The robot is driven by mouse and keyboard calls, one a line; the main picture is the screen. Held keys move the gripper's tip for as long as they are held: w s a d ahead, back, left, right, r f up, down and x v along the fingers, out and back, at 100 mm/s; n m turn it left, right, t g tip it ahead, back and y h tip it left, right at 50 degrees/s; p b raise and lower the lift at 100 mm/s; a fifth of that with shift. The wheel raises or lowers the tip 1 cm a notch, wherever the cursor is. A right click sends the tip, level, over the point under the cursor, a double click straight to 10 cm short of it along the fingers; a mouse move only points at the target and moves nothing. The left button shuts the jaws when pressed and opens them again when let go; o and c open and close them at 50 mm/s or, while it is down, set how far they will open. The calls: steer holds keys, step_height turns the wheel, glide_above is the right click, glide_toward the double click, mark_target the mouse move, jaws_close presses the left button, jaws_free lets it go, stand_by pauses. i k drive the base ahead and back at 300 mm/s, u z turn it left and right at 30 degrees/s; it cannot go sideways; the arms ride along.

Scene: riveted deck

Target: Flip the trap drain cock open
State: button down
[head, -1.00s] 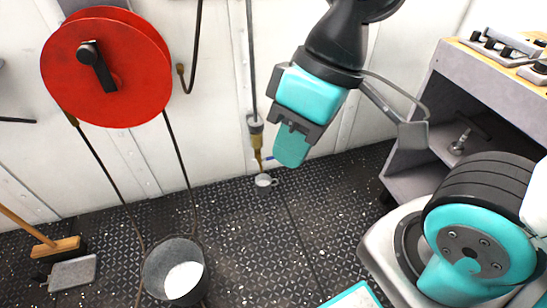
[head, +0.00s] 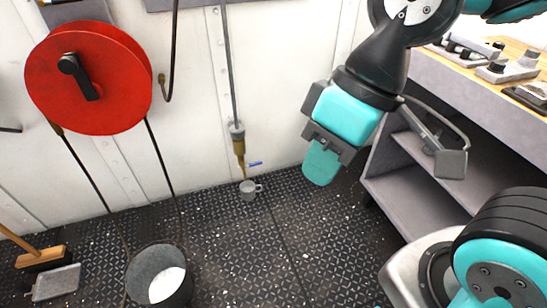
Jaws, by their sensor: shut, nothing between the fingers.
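The trap drain cock (head: 241,150) is a brass fitting at the lower end of a thin grey pipe on the white wall. Its small blue lever (head: 255,164) points out to the right, nearly level. A small grey mug (head: 249,190) sits on the deck just below the cock. My gripper (head: 321,166) is teal with a dark mount, points down, and is shut and empty. In the picture it is to the right of the cock and lever, apart from both.
A red wheel (head: 88,78) with a black crank is on the wall at left. A grey bucket (head: 145,272) with white contents stands below it. A brush (head: 42,257) and dustpan (head: 56,283) lie at far left. A grey shelved bench (head: 425,200) bounds the right side. Deck between is clear.

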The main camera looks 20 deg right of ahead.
mark_target(253, 164)
steer(key=z, duration=0.2)
steer(key=i, duration=0.9)
steer(key=u, duration=0.2)
